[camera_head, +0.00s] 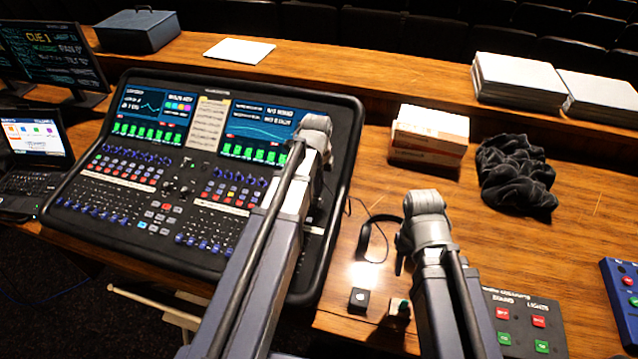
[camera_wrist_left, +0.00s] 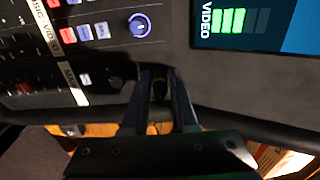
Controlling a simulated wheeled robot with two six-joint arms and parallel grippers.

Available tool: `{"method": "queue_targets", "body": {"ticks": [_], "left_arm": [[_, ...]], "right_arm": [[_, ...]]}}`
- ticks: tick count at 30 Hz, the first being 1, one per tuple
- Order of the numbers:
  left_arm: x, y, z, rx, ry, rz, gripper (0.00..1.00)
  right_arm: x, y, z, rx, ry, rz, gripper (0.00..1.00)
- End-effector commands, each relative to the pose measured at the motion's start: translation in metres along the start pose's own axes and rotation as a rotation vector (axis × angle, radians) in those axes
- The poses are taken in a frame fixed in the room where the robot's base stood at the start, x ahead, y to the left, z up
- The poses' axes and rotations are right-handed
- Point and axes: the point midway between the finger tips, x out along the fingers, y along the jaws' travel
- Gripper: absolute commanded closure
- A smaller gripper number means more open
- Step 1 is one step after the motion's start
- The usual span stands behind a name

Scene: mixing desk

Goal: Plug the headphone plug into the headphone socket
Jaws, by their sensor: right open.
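In the left wrist view my left gripper (camera_wrist_left: 158,78) has its fingertips close together on a small dark piece, which appears to be the headphone plug (camera_wrist_left: 158,90). It is over the mixing desk's (camera_wrist_left: 110,95) dark border, beside a blue knob. In the head view my left arm hides this gripper. The black headphones (camera_head: 364,240) lie on the table between my arms; their thin cable runs left toward my left arm. My right gripper (camera_head: 399,264) is mostly hidden behind its arm; only a dark part shows. I cannot make out the headphone socket.
A small black box (camera_head: 358,299) lies near the front edge. A button panel (camera_head: 522,325) is right of my right arm. A white and orange box (camera_head: 430,137) and a dark cloth (camera_head: 515,174) lie behind. A laptop (camera_head: 35,150) is at the left.

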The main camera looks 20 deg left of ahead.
Motion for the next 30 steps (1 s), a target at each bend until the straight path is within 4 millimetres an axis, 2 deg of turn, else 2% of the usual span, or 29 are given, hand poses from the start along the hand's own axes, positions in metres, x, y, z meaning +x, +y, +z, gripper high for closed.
{"method": "queue_targets", "body": {"ticks": [1,6,7,20,30], "left_arm": [[0.000,0.000,0.000,0.000,0.000,0.000,0.67],[0.000,0.000,0.000,0.000,0.000,0.000,0.47],[0.000,0.000,0.000,0.000,0.000,0.000,0.46],[-0.008,0.000,0.000,0.000,0.000,0.000,0.46],[-0.047,0.000,0.000,0.000,0.000,0.000,0.46]], "right_arm": [[0.000,0.000,0.000,0.000,0.000,0.000,0.50],[0.000,0.000,0.000,0.000,0.000,0.000,0.50],[0.000,0.000,0.000,0.000,0.000,0.000,0.50],[-0.008,0.001,0.001,0.000,0.000,0.000,0.50],[-0.047,0.004,0.003,-0.001,0.000,0.000,0.50]]}}
